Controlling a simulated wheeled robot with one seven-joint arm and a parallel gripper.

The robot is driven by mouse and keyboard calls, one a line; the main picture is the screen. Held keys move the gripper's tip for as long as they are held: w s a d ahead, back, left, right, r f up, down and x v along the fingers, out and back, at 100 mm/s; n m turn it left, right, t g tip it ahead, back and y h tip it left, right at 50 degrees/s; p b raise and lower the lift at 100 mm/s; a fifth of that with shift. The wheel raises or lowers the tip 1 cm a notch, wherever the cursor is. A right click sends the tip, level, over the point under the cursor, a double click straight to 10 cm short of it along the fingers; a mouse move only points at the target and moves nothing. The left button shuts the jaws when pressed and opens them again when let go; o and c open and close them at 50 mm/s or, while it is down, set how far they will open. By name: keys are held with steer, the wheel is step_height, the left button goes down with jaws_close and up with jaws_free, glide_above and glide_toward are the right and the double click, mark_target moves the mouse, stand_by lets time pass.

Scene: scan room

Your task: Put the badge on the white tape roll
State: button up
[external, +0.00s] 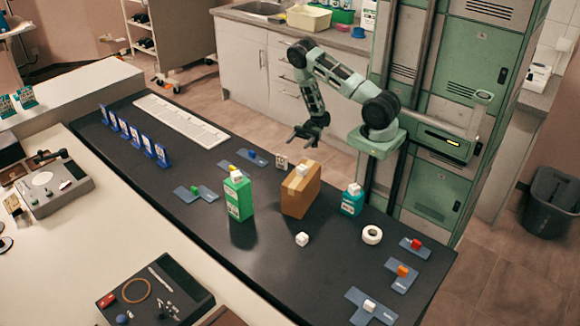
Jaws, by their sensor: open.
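The white tape roll (372,235) lies flat on the right part of the dark table, its hole facing up. A small pale card with a dark mark (281,162), which looks like the badge, is near the table's far edge, behind the cardboard box; it is too small to read. My gripper (300,140) is open and appears empty. In the picture it is just above and right of that card, at the far side of the table; the exact gap between them cannot be told.
Blue pieces with coloured blocks lie at the right end. Several blue upright card holders (132,137) line the left.

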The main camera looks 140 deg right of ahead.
steer(key=v, duration=0.2)
steer(key=shift+s+d, duration=0.1)
steer(key=shift+s, duration=0.25)
steer(key=shift+s+d, duration=0.1)
steer(key=shift+s, duration=0.25)
steer(key=shift+c, duration=0.6)
steer(key=shift+s, duration=0.25)
steer(key=c, duration=0.4)
steer(key=shift+w, duration=0.1)
step_height(320, 180, up, 16)
steer(key=n+g+h+p, duration=0.4)
steer(key=n+g+p, duration=1.4)
glide_above(282, 156)
step_height(282, 156, down, 17)
steer(key=b, duration=0.5)
steer(key=shift+d, duration=0.1)
